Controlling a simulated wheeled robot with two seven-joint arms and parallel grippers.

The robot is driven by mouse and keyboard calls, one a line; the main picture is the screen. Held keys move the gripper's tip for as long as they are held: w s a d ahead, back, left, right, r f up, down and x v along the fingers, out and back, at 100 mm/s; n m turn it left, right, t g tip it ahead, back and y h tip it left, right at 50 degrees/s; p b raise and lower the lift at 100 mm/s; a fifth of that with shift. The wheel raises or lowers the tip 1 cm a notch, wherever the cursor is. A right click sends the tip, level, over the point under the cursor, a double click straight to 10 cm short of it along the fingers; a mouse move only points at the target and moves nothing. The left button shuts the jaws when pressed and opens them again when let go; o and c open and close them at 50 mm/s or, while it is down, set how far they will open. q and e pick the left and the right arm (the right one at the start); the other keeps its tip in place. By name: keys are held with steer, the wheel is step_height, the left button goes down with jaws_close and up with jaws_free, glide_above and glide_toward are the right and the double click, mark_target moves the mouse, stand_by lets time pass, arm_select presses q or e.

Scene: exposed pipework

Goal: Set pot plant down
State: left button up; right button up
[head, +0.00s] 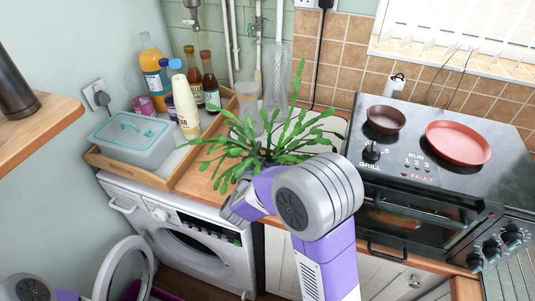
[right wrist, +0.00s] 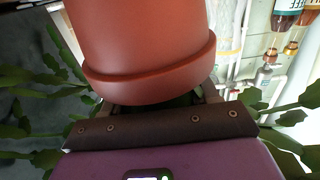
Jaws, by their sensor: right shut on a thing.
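The pot plant (head: 283,156) has long, flat green leaves that spread over the wooden worktop (head: 200,180) in the head view. Its terracotta pot (right wrist: 140,45) fills the upper middle of the right wrist view and is hidden in the head view. My right gripper (head: 240,204) is shut on the pot plant, beneath the leaves. Whether the pot touches the worktop is hidden by leaves and my arm. My left gripper is out of view; only a part of my left arm shows at the lower left.
A wooden tray (head: 165,183) with bottles and a plastic box (head: 132,139) stands left of the plant. A glass vase (head: 278,75) and a tumbler (head: 247,96) stand behind it. The cooker (head: 440,185), with two pans, is to the right. The washing machine (head: 200,255) door hangs open below.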

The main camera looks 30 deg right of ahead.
steer(key=o, duration=0.9)
steer(key=shift+f, duration=0.1)
steer(key=o, duration=0.5)
steer(key=shift+r, duration=0.2)
steer(key=shift+s+a, duration=0.25)
steer(key=shift+a, duration=0.05)
steer(key=p+v, duration=0.2)
steer(key=v, duration=0.9)
steer(key=shift+s, duration=0.15)
steer(key=shift+a, duration=0.1)
